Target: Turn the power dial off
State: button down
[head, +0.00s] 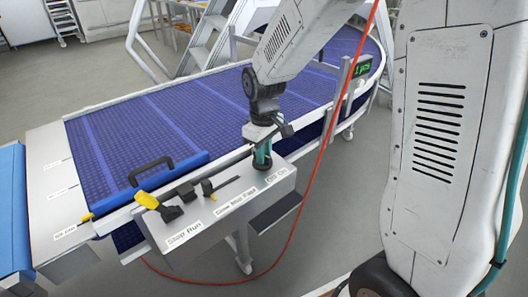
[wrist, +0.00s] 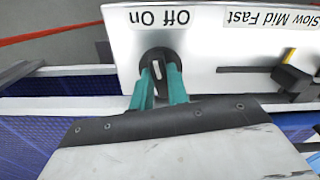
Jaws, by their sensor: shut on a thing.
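The power dial (wrist: 160,53) is a round black knob with a pale bar on its face, set in the white control panel below the label "Off On" (wrist: 160,18). In the head view, this label (head: 276,175) is at the right end of the panel. My gripper (wrist: 160,71) has teal fingers, one on each side of the dial's bar, and is shut on it. In the head view my gripper (head: 262,160) reaches down to the panel and hides the dial. I cannot tell which word the dial's bar points to.
The panel (head: 226,222) also bears a "Slow Mid Fast" slider (head: 207,188) and a yellow-tipped "Stop Run" lever (head: 147,200), left of my gripper. A blue conveyor belt (head: 190,115) lies behind. A green-lit display (head: 362,67) stands beyond. A red cable (head: 318,165) hangs right of the panel.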

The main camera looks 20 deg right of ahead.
jog(key=m, duration=0.4)
jog(key=shift+m, duration=0.3)
jog(key=shift+a+m, duration=0.15)
jog(key=shift+m, duration=1.65)
jog(key=c, duration=1.4)
grip_release()
jog(key=shift+o, duration=0.2)
notch_tip(320, 180, up, 8)
jog(key=shift+f, duration=0.1)
